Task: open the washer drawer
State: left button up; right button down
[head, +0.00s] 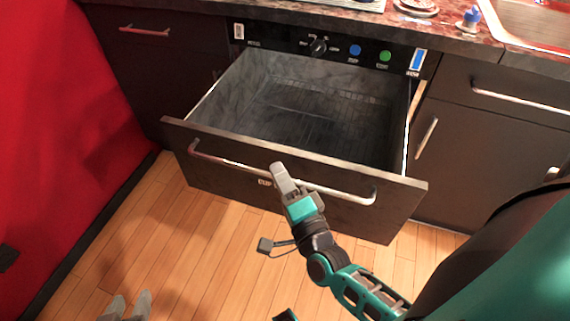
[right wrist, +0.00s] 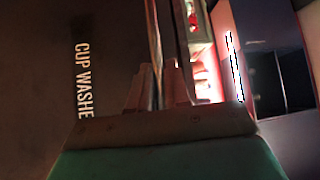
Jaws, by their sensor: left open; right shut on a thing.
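The washer drawer (head: 300,205) is a dark front with a long metal handle (head: 345,193). It is pulled well out from under the counter, and its grey interior and wire rack (head: 310,110) show. My right gripper (head: 280,178) is shut on the handle near its middle. In the right wrist view the fingers (right wrist: 160,85) close around the handle bar (right wrist: 168,40), beside the drawer's "CUP WASHE" label (right wrist: 83,80). My left gripper (head: 128,303) is open and empty at the bottom left, over the floor and away from the drawer.
A control panel (head: 320,45) with a knob and blue and green buttons is above the drawer. A red wall (head: 60,120) stands at left. Closed cabinets (head: 500,105) flank the drawer. The wood floor (head: 210,250) in front is clear.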

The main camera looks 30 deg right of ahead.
pick_arm(q)
jog(key=shift+r, duration=0.1)
pick_arm(e)
jog(key=shift+s+a, duration=0.15)
jog(key=c, duration=1.2)
grip_release()
pick_arm(q)
jog(key=shift+a, duration=0.1)
jog(key=shift+s, duration=0.15)
pick_arm(e)
jog(key=shift+s, duration=0.1)
